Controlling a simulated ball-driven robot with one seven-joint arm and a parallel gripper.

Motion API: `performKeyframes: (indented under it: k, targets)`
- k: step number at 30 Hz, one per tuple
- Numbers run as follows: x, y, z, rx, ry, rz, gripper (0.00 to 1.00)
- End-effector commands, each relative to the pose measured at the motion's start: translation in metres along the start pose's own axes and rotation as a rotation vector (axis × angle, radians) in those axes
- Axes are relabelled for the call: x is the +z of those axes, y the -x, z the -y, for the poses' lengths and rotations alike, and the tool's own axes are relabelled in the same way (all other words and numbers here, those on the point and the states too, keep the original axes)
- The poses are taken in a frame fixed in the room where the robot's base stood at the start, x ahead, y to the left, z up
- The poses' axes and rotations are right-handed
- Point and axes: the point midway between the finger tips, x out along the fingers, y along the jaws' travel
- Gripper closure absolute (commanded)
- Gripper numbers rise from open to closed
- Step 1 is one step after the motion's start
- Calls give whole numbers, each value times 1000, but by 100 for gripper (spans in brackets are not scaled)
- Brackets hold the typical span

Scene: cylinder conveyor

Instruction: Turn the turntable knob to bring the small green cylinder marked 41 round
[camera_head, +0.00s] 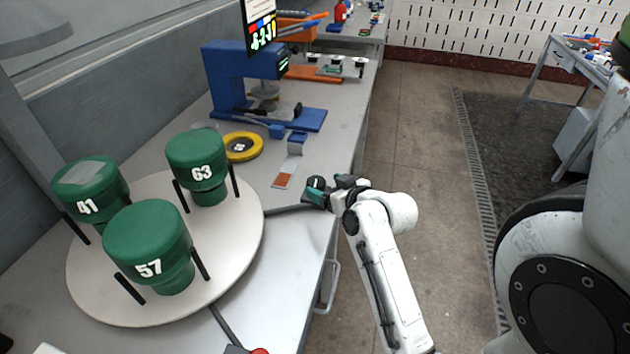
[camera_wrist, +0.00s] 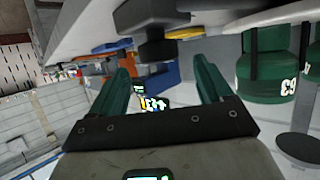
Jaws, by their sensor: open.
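The white round turntable (camera_head: 205,262) carries three green cylinders. The cylinder marked 41 (camera_head: 90,190) stands at its far left, with a grey patch on top. The cylinder marked 63 (camera_head: 197,163) is at the back right and the one marked 57 (camera_head: 148,243) at the front. A dark arm runs from the turntable's right edge toward my gripper (camera_head: 318,190). In the wrist view, a dark knob (camera_wrist: 157,46) shows just ahead of my gripper (camera_wrist: 165,82), roughly between its two green fingers. The fingers are apart, and I cannot tell whether either touches the knob. Cylinder 63 also shows there (camera_wrist: 265,65).
A blue machine (camera_head: 235,85), a yellow ring (camera_head: 243,147) and small blocks stand behind the turntable. A second dark rod reaches toward a red knob (camera_head: 259,351) at the bench's front. The floor right of the bench (camera_head: 420,140) is clear.

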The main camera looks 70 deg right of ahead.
Motion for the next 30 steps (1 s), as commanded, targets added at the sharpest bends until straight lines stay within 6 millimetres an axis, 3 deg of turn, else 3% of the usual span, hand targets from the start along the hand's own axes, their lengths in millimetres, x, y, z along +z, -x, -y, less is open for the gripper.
performKeyframes:
  k: [3,9,22,30]
  targets:
    - [-1,-22,0,1,1,0,21]
    - [-1,-47,0,1,0,-2,21]
    - [0,-55,0,1,1,-1,21]
    - [0,-55,0,1,1,-1,47]
